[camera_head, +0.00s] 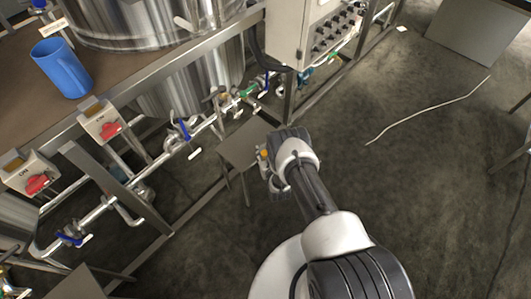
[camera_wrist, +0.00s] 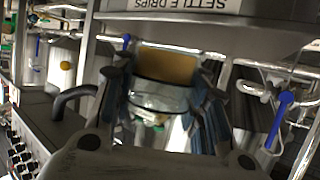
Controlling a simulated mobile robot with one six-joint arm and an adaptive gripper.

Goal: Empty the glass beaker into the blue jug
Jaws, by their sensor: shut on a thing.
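My gripper (camera_head: 270,163) is out over the floor, well to the right of the jug and lower in the picture. In the wrist view my gripper (camera_wrist: 160,84) is shut on the clear glass beaker (camera_wrist: 158,101), one finger on each side. An amber patch at its upper end looks like liquid in the beaker. In the head view the beaker is mostly hidden by my gripper.
A steel tank (camera_head: 150,22) stands behind the jug. Switch boxes with red knobs (camera_head: 110,130) line the table's front edge. Pipes with blue-handled valves (camera_head: 182,128) run below. A grey control box (camera_head: 305,35) stands at top centre. The floor on the right is mostly clear.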

